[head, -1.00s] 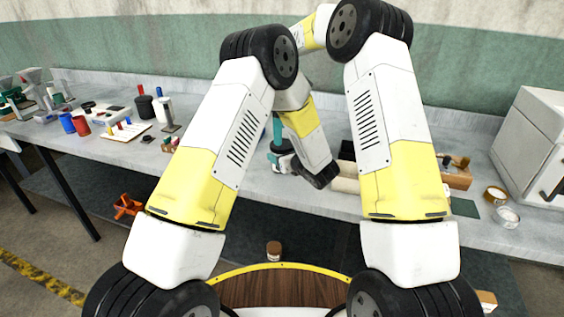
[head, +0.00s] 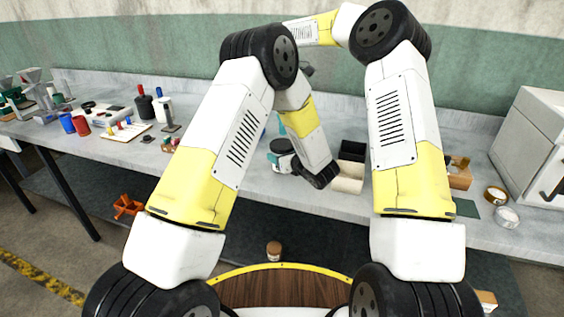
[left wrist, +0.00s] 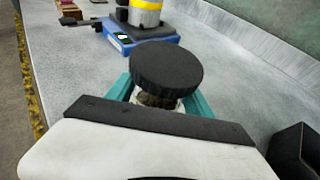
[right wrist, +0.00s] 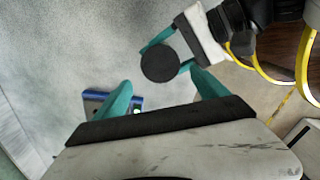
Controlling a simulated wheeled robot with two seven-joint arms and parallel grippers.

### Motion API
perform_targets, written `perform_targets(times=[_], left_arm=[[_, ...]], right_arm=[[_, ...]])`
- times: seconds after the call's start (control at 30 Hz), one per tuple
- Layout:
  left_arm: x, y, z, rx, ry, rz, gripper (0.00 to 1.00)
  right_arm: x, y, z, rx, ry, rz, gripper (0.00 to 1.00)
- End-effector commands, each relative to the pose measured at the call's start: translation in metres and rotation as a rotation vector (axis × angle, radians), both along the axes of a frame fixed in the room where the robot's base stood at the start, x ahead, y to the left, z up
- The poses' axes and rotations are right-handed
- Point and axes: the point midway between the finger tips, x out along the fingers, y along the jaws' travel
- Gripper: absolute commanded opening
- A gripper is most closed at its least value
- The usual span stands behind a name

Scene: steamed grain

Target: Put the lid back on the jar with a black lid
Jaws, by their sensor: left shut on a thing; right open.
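The jar (left wrist: 158,100) stands upright in the left wrist view, its black lid (left wrist: 166,66) resting level on top; whether it is fully seated I cannot tell. My left gripper (left wrist: 155,94) is shut around the jar below the lid. The lid also shows in the head view (head: 282,145) and from above in the right wrist view (right wrist: 160,64). My right gripper (right wrist: 160,82) is open and empty, its teal fingers spread above the jar and apart from the lid.
A blue-based device (left wrist: 140,38) stands on the bench beyond the jar. A black bin (head: 352,150) and a cream bin (head: 347,180) stand right of the jar. Tape rolls (head: 496,195) lie further right. Red and blue cups (head: 81,125) and bottles stand left.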

Motion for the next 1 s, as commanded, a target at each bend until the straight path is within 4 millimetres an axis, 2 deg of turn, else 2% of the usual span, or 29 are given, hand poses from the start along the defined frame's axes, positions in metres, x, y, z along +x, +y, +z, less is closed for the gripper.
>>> perform_targets(times=[0.53, 0.7, 0.97, 1.0], left_arm=[[0.000, 0.000, 0.000, 0.000, -0.001, 0.000, 0.00], [0.000, 0.000, 0.000, 0.000, -0.001, 0.000, 0.00], [0.000, 0.000, 0.000, 0.000, -0.001, 0.000, 0.00], [0.000, 0.000, 0.000, 0.000, -0.001, 0.000, 0.00]], right_arm=[[-0.001, 0.000, -0.071, 0.000, 0.003, 0.000, 0.83], [0.000, 0.000, -0.079, 0.001, 0.001, -0.001, 0.83], [0.000, 0.000, -0.079, 0.001, 0.000, -0.001, 0.83], [0.000, 0.000, -0.079, 0.001, 0.000, -0.001, 0.75]])
